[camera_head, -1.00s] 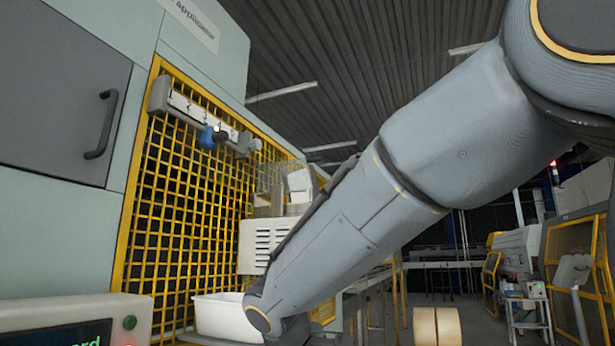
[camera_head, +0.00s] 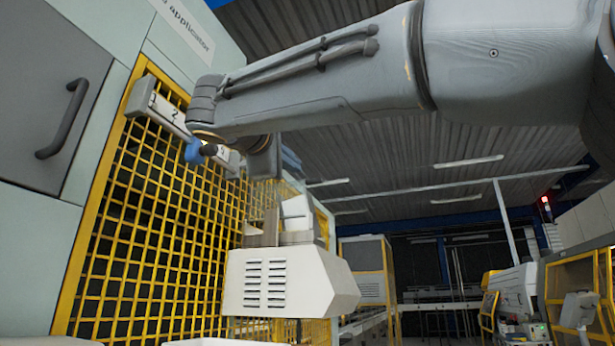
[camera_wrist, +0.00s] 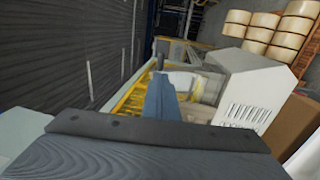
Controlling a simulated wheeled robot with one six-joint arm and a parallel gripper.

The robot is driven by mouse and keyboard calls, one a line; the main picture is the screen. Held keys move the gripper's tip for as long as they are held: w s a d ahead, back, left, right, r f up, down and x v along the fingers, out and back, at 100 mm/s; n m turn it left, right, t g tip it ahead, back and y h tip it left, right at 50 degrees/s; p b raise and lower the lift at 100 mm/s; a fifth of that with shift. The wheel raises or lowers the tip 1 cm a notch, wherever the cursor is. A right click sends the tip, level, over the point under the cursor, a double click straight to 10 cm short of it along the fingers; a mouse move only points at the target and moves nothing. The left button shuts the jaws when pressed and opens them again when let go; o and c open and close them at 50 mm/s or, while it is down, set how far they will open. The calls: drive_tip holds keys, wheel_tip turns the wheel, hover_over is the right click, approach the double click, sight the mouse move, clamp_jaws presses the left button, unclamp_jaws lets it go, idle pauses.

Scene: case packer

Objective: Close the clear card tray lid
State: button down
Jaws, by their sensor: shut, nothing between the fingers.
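My gripper (camera_wrist: 160,92) shows in the wrist view as a narrow blue-grey shape, shut and empty. Past its tip are the white vented machine (camera_wrist: 250,85) and a partly clear, yellowish part (camera_wrist: 208,88) beside it. In the head view my arm reaches left and bends down above the white vented machine (camera_head: 285,283). A see-through upright panel (camera_head: 266,200) stands over the machine there, with a brownish part low in it. It may be the card tray lid; its angle is unclear. I cannot see the gripper touching it.
A yellow mesh guard (camera_head: 150,220) runs along the left, with a numbered rail (camera_head: 170,112) and blue knob (camera_head: 194,150) close to my arm. A grey cabinet door (camera_head: 55,90) is farther left. A cardboard box (camera_wrist: 296,122) and several rolls (camera_wrist: 285,35) show in the wrist view.

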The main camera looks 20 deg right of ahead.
drive_tip(key=p, duration=0.4)
approach(314, 180)
drive_tip(key=x, duration=0.5)
drive_tip(key=shift+r, duration=0.15)
drive_tip(key=shift+w+d+p, duration=0.35)
drive_tip(key=shift+w, duration=0.25)
drive_tip(key=shift+d, duration=0.15)
